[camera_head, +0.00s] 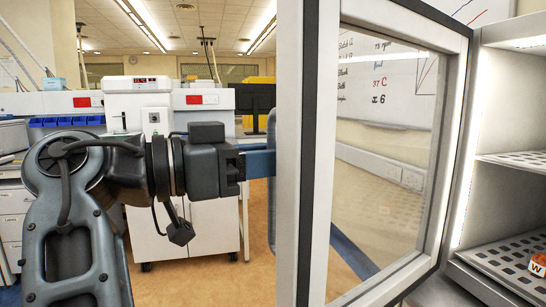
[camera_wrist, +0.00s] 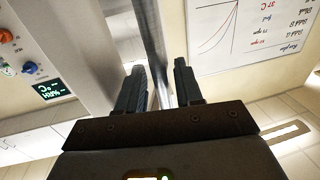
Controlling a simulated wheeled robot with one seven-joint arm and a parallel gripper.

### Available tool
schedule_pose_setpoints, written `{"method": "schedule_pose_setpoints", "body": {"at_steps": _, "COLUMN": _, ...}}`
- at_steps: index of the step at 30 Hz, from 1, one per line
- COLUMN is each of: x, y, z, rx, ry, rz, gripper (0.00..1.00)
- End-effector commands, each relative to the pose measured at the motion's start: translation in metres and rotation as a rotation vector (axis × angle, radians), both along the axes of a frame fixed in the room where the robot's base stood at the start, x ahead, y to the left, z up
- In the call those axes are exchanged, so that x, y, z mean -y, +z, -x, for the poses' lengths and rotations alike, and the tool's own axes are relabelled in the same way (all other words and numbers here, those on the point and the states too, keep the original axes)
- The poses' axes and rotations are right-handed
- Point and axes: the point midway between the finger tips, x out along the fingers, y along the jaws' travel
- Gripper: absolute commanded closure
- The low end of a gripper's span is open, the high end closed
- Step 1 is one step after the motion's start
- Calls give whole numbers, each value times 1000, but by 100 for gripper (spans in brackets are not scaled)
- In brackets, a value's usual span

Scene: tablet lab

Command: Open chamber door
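The chamber door (camera_head: 308,150), a pale frame with a dark seal around a glass pane (camera_head: 385,160), stands swung open from the lit chamber (camera_head: 510,110) at the right in the head view. My gripper (camera_head: 236,164) is on the far left side of the door frame, pointing towards it. In the wrist view my gripper's (camera_wrist: 160,85) two dark fingers stand apart.
Perforated shelves (camera_head: 505,262) and an orange labelled item (camera_head: 538,264) are in the chamber. A white cabinet (camera_head: 160,130) and benches stand behind my arm. A control panel with an orange knob (camera_wrist: 6,36) and display (camera_wrist: 52,87) is at the wrist view's left; a whiteboard (camera_wrist: 235,30) is right.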

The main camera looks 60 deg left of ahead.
Motion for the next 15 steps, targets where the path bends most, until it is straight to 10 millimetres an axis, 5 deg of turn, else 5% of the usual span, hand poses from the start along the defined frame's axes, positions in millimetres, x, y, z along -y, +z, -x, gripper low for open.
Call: {"method": "schedule_pose_setpoints", "body": {"at_steps": 15, "x": -4, "y": -1, "z": 70, "rx": 0, "ry": 2, "rz": 0, "gripper": 64}}
